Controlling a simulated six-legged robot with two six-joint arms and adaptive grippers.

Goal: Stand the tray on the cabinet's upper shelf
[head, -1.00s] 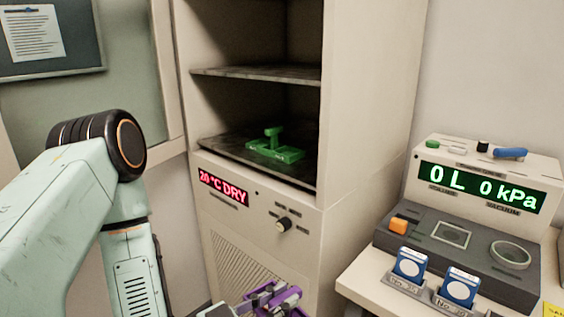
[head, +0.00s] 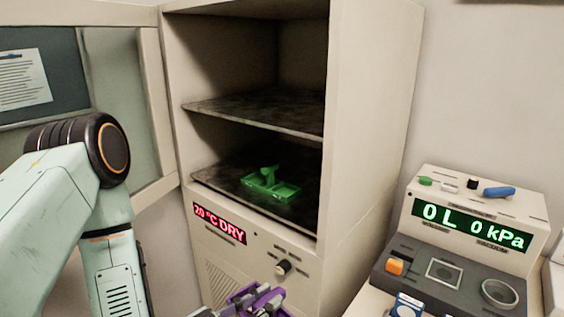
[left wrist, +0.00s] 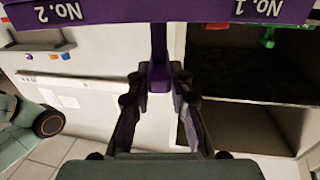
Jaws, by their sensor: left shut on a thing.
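A purple tray (head: 250,299) shows at the bottom edge of the head view, partly cut off. It also fills the top of the left wrist view (left wrist: 95,12), with upside-down labels No. 1 and No. 2. My left gripper (left wrist: 160,82) is shut on its upright purple handle and holds it in front of the cabinet, below shelf height. The open cabinet (head: 365,120) has a bare upper shelf (head: 265,112) and a lower shelf (head: 212,176). My right gripper is not in view.
A green tray (head: 284,189) with a handle stands on the lower shelf. The cabinet door (head: 160,80) is open at the left. A grey instrument with a display (head: 470,225) stands on a bench at the right. A knob (head: 283,267) juts from the cabinet front.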

